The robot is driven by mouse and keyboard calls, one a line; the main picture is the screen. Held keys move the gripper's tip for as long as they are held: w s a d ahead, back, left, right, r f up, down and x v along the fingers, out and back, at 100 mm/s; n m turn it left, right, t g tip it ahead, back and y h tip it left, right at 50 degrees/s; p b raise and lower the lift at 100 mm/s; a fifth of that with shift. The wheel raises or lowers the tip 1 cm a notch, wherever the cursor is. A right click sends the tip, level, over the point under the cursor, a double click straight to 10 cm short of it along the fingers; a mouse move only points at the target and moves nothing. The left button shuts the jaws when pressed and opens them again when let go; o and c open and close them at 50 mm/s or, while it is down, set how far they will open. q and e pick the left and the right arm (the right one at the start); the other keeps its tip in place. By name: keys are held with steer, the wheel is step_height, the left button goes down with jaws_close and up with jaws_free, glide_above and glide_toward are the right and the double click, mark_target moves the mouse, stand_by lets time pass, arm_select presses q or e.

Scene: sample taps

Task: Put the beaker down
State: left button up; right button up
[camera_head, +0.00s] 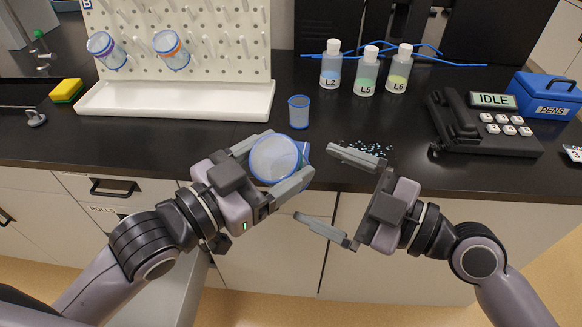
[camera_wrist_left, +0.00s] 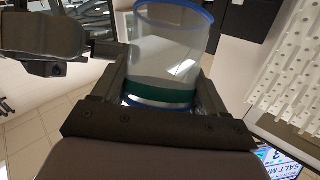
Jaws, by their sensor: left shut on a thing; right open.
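The beaker (camera_head: 274,159) is clear with a blue rim, and my left gripper (camera_head: 280,166) is shut around it in front of the bench's front edge. In the left wrist view the beaker (camera_wrist_left: 172,45) shows a blue rim and a dark green band, with the gripper's fingers (camera_wrist_left: 160,85) on either side of its lower part. Whether it holds any liquid I cannot tell. My right gripper (camera_head: 338,200) is open and empty, to the right of the beaker, near the bench edge.
The black bench (camera_head: 225,137) has free room left of a small blue-rimmed cup (camera_head: 299,112). Small bits (camera_head: 368,150) lie scattered near the right gripper. Bottles L2 (camera_head: 331,66), L5 (camera_head: 367,74) and L6 (camera_head: 398,72) stand behind. A pegboard rack (camera_head: 175,98) holds two beakers. A keypad device (camera_head: 487,125) stands right.

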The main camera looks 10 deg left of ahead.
mark_target(289, 171)
steer(key=shift+x, duration=3.25)
steer(key=c, duration=1)
arm_select(q)
steer(key=o, duration=1.1)
steer(key=shift+c, duration=0.2)
arm_select(e)
steer(key=shift+c, duration=0.2)
arm_select(q)
steer(key=shift+r, duration=0.1)
